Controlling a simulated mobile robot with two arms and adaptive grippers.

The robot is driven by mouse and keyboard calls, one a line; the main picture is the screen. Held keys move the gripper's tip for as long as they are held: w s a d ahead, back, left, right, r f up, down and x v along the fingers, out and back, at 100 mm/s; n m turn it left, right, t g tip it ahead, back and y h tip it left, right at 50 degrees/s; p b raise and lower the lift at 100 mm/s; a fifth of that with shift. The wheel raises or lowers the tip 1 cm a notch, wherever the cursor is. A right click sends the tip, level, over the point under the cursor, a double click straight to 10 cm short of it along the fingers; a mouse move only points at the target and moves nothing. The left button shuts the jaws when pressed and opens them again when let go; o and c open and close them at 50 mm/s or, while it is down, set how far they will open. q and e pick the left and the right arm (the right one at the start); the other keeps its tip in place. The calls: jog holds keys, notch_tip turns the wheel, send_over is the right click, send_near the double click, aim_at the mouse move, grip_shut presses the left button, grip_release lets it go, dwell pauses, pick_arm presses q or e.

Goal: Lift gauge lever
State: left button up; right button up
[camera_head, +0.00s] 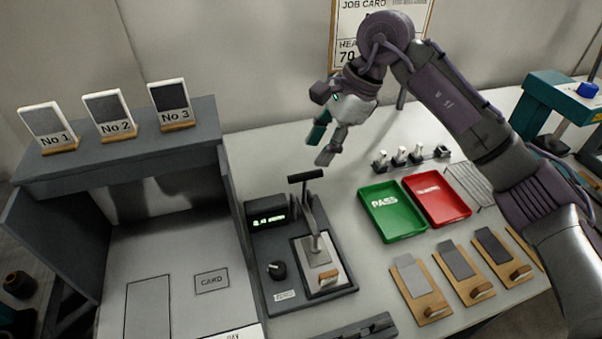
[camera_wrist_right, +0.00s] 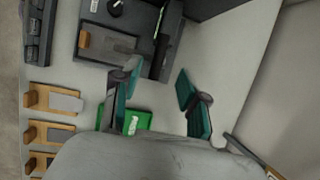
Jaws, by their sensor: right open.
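The gauge (camera_head: 270,245) is a dark block with a lit green display and a black knob. Its lever (camera_head: 309,205) is a grey arm standing upright with a dark T-shaped bar on top. A grey plate with a wooden grip (camera_head: 327,277) lies on the gauge below the lever. My right gripper (camera_head: 323,143) is open and empty, above and behind the lever bar, apart from it. In the right wrist view, its two teal fingers (camera_wrist_right: 157,92) are spread, and the gauge (camera_wrist_right: 112,45) with its lever (camera_wrist_right: 161,38) shows beyond them. My left gripper is not in view.
A green PASS tray (camera_head: 392,212) and a red tray (camera_head: 437,198) lie right of the gauge. Several wooden-handled plates (camera_head: 421,290) lie at front right. Small weights (camera_head: 400,157) stand behind the trays. A grey booth (camera_head: 120,165) with numbered cards stands at left.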

aim_at(303, 174)
jog(key=p+x, duration=0.1)
jog(key=x, duration=0.8)
jog(key=shift+a, duration=0.1)
grip_shut()
